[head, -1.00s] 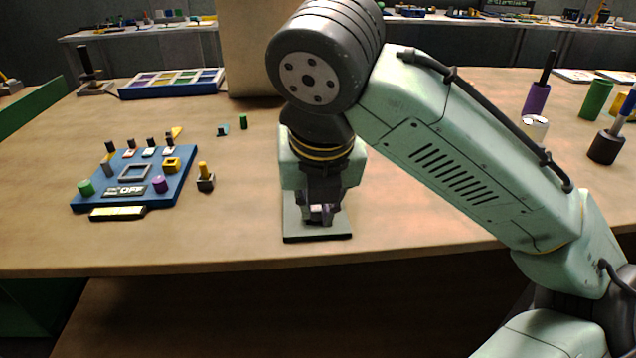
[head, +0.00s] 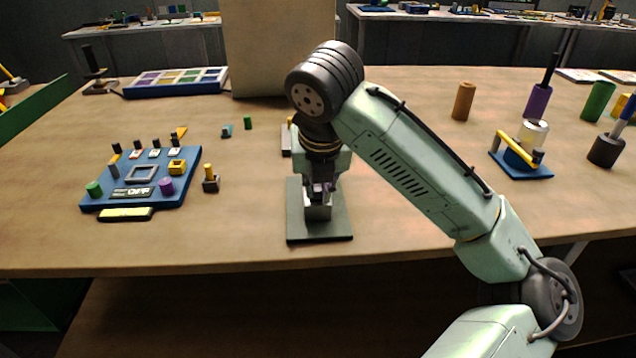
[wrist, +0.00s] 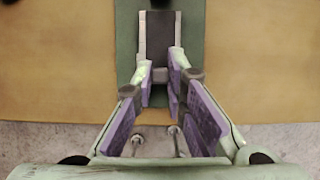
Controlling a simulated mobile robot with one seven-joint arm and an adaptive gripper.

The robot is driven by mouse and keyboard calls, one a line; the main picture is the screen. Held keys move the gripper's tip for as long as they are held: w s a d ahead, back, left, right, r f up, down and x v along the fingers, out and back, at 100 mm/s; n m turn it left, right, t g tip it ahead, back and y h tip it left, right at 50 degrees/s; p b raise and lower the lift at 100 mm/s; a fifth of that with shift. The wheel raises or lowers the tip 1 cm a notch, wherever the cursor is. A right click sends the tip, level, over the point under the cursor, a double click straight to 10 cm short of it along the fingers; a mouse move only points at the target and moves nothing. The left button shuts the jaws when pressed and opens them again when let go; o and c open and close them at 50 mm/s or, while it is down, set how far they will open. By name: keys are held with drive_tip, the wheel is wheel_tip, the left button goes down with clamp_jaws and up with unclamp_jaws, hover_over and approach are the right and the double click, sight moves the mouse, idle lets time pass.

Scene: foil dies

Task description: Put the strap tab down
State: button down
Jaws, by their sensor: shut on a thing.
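A flat grey-green plate (head: 340,228) lies on the table near its front edge, and it also shows in the wrist view (wrist: 127,40). My gripper (head: 318,190) points down over this plate. Its purple-padded fingers (wrist: 161,88) are closed on a small grey piece, which I take to be the strap tab (wrist: 178,76). A dark strap with a pale edge (wrist: 158,35) runs away from the fingers along the plate. A grey block (head: 317,212) shows just below the fingers in the head view. Whether the tab touches the plate is unclear.
A blue panel (head: 118,203) with small pegs and knobs stands to the left, beside a small yellow-topped switch (head: 210,182). To the right are a blue-based clamp fixture (head: 538,173), a brown cylinder (head: 463,101) and other cylinders. The table in front of the brown cylinder is clear.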

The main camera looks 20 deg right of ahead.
drive_tip(key=shift+f, duration=0.1)
drive_tip(key=shift+f, duration=0.15)
drive_tip(key=c, duration=1.6)
unclamp_jaws()
drive_tip(key=shift+s+r, duration=0.1)
drive_tip(key=shift+r, duration=0.45)
drive_tip(key=v, duration=1.1)
drive_tip(key=shift+r+b, duration=0.2)
drive_tip(key=shift+b, duration=0.1)
drive_tip(key=shift+a, duration=0.1)
